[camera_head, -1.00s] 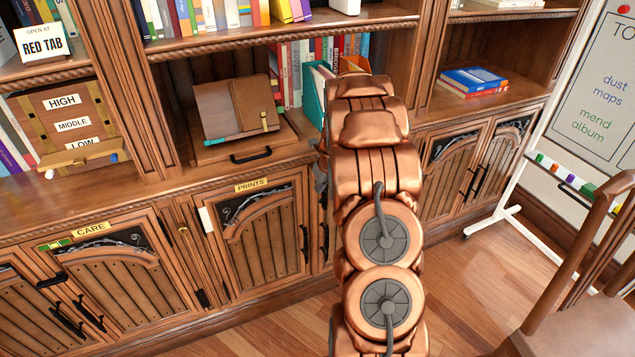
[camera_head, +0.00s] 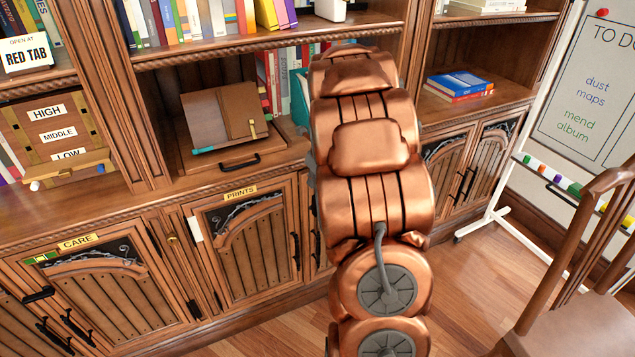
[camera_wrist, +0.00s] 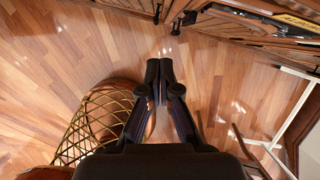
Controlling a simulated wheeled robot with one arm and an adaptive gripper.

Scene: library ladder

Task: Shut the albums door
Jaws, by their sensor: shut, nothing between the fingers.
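I cannot make out an albums label in either view; my arm hides the cabinet stretch right of the PRINTS door (camera_head: 245,245). Right of my arm, a pair of cabinet doors (camera_head: 465,175) with dark handles shows in the head view, apparently closed. In the wrist view, cabinet fronts (camera_wrist: 235,22) run along the top, with dark handles and a yellow label (camera_wrist: 300,22) too small to read. My gripper (camera_wrist: 160,72) is shut and empty above the wooden floor, apart from the cabinet fronts. It is hidden behind my arm in the head view.
The CARE doors (camera_head: 105,295) are at lower left. A wooden chair (camera_head: 575,290) stands at right, before a white board stand (camera_head: 495,205).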

